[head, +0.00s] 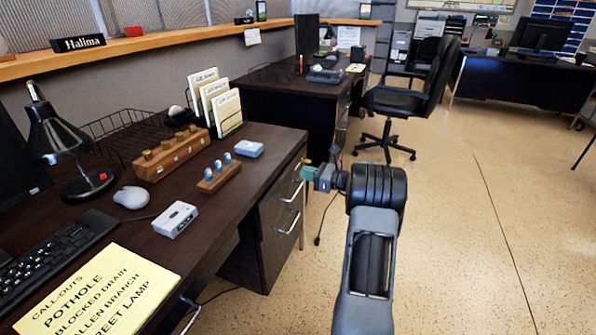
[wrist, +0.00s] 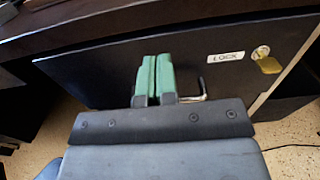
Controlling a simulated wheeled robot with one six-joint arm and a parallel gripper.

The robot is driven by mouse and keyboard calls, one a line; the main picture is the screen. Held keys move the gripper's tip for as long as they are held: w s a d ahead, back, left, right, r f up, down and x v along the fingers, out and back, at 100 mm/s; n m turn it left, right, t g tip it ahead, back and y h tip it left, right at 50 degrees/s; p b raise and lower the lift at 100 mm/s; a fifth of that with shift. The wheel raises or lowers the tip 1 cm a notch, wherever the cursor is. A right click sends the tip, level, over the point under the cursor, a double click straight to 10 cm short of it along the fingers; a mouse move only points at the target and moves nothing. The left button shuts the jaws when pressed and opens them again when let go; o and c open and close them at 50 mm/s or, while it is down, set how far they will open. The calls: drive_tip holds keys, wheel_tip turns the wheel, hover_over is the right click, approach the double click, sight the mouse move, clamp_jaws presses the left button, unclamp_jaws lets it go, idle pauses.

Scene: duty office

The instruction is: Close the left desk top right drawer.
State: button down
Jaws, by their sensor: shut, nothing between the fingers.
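The left desk (head: 240,185) has a dark drawer pedestal at its right end, with metal handles one above the other. The upper handle (head: 291,191) sits on the top drawer front, near my gripper (head: 306,172). In the wrist view, the dark drawer front (wrist: 95,75) carries a LOCK label (wrist: 226,57) and a brass key (wrist: 268,63). My gripper (wrist: 157,60) has its green fingers shut together with nothing between them, in front of this drawer front. They hide part of its metal handle (wrist: 203,90). I cannot tell whether they touch the front or how far the drawer stands out.
A lower handle (head: 287,222) is on the same pedestal. The desk top holds a lamp (head: 58,145), keyboard (head: 50,250), mouse (head: 131,197) and yellow sign (head: 95,295). An office chair (head: 405,100) stands behind. The floor (head: 470,240) to the right is clear.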

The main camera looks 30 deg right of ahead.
drive_tip(key=p+v, duration=0.2)
drive_tip(key=v, duration=0.8)
drive_tip(key=p, duration=1.2)
approach(281, 178)
drive_tip(key=x, duration=0.7)
drive_tip(key=shift+w+a, duration=0.15)
drive_tip(key=shift+a, duration=0.1)
